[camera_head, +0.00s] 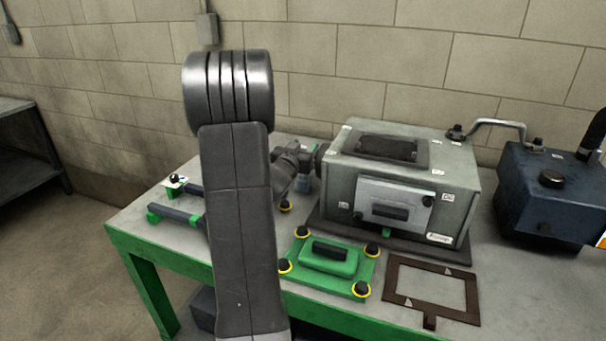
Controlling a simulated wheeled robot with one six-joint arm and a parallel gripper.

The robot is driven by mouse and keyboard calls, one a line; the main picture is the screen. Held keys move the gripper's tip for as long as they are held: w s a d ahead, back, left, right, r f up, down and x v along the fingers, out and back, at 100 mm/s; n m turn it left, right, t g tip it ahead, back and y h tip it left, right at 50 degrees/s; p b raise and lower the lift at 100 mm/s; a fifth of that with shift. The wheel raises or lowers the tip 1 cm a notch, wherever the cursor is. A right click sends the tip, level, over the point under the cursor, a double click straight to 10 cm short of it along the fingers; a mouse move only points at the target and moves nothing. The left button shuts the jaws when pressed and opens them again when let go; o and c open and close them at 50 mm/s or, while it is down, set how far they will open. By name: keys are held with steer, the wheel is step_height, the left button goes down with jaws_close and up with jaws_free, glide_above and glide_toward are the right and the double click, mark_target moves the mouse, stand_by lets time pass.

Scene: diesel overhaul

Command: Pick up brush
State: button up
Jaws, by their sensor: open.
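No thing shows clearly as a brush. Two handled tools lie at the left end of the bench, both partly covered by my arm. The nearer one (175,213) has a dark bar with green parts. I cannot tell whether either is the brush. My gripper (304,181) seems to be at the end of the dark wrist parts behind my raised arm, left of the grey housing. It is open, small and mostly hidden, with nothing visible in it.
A grey metal housing (455,190) stands on the bench (128,222). In front lie a green plate with a handle (330,258) and a brown flat frame (388,283). A dark blue tank (545,195) stands at the right.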

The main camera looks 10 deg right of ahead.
jaws_close()
steer(key=shift+r, duration=0.1)
